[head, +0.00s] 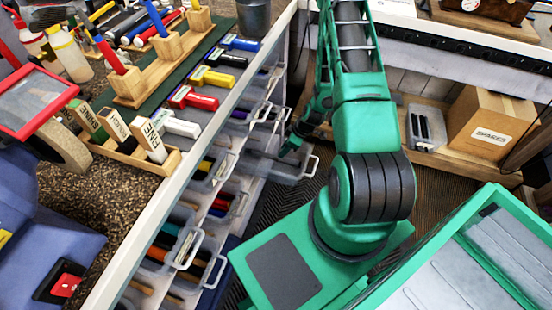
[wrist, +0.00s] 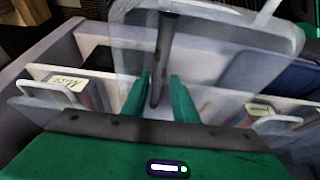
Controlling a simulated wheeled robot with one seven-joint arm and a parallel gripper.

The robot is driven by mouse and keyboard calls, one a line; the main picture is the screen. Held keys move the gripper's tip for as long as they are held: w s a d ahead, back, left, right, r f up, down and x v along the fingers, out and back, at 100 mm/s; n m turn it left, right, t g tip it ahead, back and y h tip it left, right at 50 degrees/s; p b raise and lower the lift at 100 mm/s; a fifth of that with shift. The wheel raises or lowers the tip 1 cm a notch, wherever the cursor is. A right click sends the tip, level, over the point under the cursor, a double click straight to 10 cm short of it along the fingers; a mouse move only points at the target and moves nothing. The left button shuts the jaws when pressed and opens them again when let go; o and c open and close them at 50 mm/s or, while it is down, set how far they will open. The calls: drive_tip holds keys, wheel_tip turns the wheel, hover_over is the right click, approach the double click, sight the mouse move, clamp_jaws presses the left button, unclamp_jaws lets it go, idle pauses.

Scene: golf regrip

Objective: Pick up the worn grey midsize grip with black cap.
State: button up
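A dark grey grip (wrist: 162,55) shows in the wrist view, long and tilted slightly, behind or inside a clear bin (wrist: 215,35). Its lower end appears between the two green fingers of my gripper (wrist: 160,88). A narrow gap shows on each side of it, so the fingers look open. I cannot tell its depth against the fingers, and no black cap can be made out. In the head view my gripper (head: 290,148) is low beside a pulled-out clear bin (head: 286,174) at the rack's right side; the grip is not clear there.
The rack (head: 190,185) holds several clear bins with coloured grips. Wooden brand blocks (head: 118,127) and boxed items stand on the bench above. A labelled bin (wrist: 68,90) is at left in the wrist view. A cardboard box (head: 489,125) sits on the right shelf.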

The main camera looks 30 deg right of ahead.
sight(273, 158)
drive_tip(key=shift+w+x, duration=0.2)
drive_tip(key=shift+x, duration=3.05)
drive_tip(key=shift+c, duration=0.4)
drive_tip(key=c, duration=0.6)
